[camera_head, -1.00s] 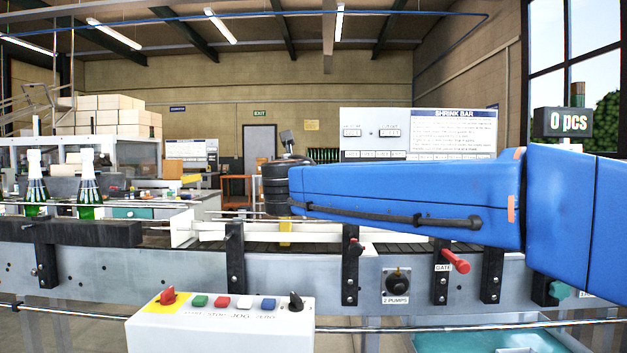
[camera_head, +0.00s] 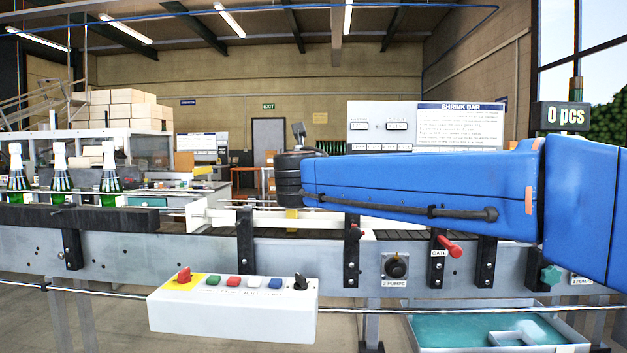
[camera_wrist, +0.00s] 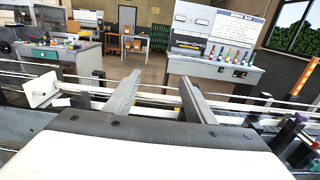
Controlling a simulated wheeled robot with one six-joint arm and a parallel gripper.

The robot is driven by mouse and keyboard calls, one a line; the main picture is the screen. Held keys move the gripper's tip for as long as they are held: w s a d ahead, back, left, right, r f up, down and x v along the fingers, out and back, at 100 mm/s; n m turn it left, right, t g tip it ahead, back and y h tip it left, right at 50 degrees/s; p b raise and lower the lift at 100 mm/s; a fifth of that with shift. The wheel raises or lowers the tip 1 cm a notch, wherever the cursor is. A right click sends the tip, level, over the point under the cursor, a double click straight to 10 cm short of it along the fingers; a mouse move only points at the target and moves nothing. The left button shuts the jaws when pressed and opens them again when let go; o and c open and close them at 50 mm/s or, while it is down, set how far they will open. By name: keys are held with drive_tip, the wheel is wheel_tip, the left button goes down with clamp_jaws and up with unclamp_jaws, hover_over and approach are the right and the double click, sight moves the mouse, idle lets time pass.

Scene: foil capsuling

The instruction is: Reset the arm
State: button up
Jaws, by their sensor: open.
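My blue arm reaches in from the right across the conveyor line in the head view. Its dark wrist end (camera_head: 290,180) hangs above the conveyor, and the arm itself hides the fingers there. In the wrist view my gripper (camera_wrist: 160,88) shows two grey fingers well apart, with nothing between them. The fingers point out over the white conveyor rails towards the workshop. I see no object held.
Green bottles with white tops (camera_head: 60,175) stand on the conveyor at left. A control box (camera_head: 232,308) with coloured buttons is in front. A red gate handle (camera_head: 450,247) juts from the conveyor side. The shrink bar panel (camera_head: 460,128) stands behind. A teal-lined tray (camera_head: 425,330) lies below right.

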drive_tip(key=s+d+f+m+g+h, duration=0.1)
drive_tip(key=s+d+f+m+g, duration=0.1)
drive_tip(key=s+d+f+m, duration=0.5)
drive_tip(key=s+d+f+m+g+h, duration=0.1)
drive_tip(key=d+f+m+g, duration=0.3)
drive_tip(key=d, duration=0.7)
drive_tip(key=s+d+f+m+g+h, duration=0.1)
drive_tip(key=s+d+f+m+h, duration=0.1)
drive_tip(key=s+d+f+m, duration=0.45)
drive_tip(key=s+d+f+m+g+y, duration=0.1)
drive_tip(key=s+d+f+m+g, duration=0.1)
drive_tip(key=s+d+f+m, duration=0.35)
drive_tip(key=s+d+f+m+g+y, duration=0.1)
drive_tip(key=s+d+f+m+g, duration=0.2)
drive_tip(key=s+f, duration=0.5)
drive_tip(key=s+f+m+g+y, duration=0.1)
drive_tip(key=s+f+m+y, duration=0.1)
drive_tip(key=s+f+m, duration=0.7)
wheel_tip(320, 180, down, 3)
drive_tip(key=s, duration=0.2)
drive_tip(key=shift+s+a+y, duration=0.3)
drive_tip(key=shift+s+a, duration=0.1)
